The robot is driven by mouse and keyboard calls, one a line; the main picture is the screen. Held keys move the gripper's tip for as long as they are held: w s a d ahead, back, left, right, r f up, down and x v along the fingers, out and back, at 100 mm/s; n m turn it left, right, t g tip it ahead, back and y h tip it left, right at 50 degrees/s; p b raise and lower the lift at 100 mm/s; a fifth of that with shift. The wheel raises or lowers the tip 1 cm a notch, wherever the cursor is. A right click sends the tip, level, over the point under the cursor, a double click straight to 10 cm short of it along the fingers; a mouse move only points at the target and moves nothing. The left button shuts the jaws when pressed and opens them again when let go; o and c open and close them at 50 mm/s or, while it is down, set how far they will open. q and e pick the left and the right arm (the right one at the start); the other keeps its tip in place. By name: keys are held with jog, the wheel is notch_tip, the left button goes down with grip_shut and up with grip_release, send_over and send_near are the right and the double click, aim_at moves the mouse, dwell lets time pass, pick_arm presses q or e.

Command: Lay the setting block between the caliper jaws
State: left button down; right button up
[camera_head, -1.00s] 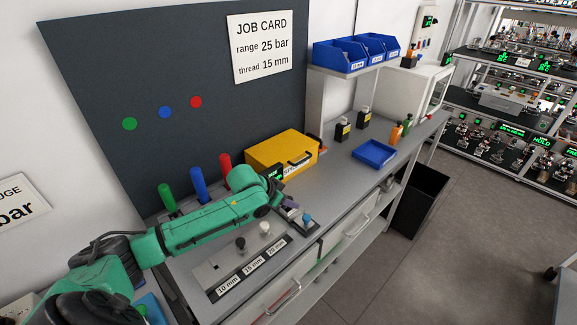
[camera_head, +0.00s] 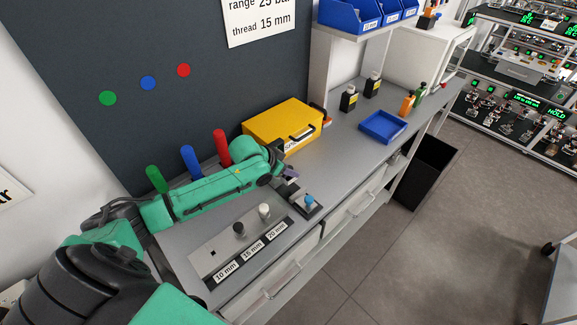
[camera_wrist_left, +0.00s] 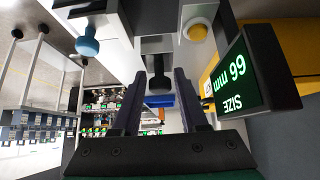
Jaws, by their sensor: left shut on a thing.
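My left gripper (camera_wrist_left: 158,100) is shut on a dark knob (camera_wrist_left: 160,84) under a grey block. In the head view the gripper (camera_head: 287,172) is by the blue-knobbed caliper fixture (camera_head: 308,200), its fingers mostly hidden by my arm. The blue knob (camera_wrist_left: 88,42) also shows in the left wrist view. I cannot tell if the held block touches the jaws. The size display (camera_wrist_left: 252,75) is upside down and appears to read 66 mm. The block rack (camera_head: 213,243) has an empty hole at 10 mm, a black knob (camera_head: 239,229) at 15 mm and a white knob (camera_head: 264,210) at 20 mm.
A yellow case (camera_head: 283,124) stands behind the gripper. Red (camera_head: 221,147), blue (camera_head: 190,160) and green (camera_head: 156,179) handles stand along the back. A blue tray (camera_head: 382,126) and small bottles are to the right.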

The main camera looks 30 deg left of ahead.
aim_at(288, 177)
pick_arm(q)
jog(key=shift+s+d+f, duration=0.1)
jog(key=shift+s+f, duration=0.05)
jog(key=shift+f, duration=0.3)
notch_tip(288, 177, down, 2)
jog(key=shift+s+f+b, duration=0.1)
jog(key=shift+f+b, duration=0.1)
jog(key=shift+b, duration=0.6)
jog(key=shift+f, duration=0.6)
pick_arm(e)
jog(key=s+f, duration=0.2)
jog(key=shift+s+f, duration=0.1)
jog(key=shift+f, duration=0.2)
jog(key=shift+d, duration=0.1)
pick_arm(q)
jog(key=shift+c, duration=1.8)
grip_release()
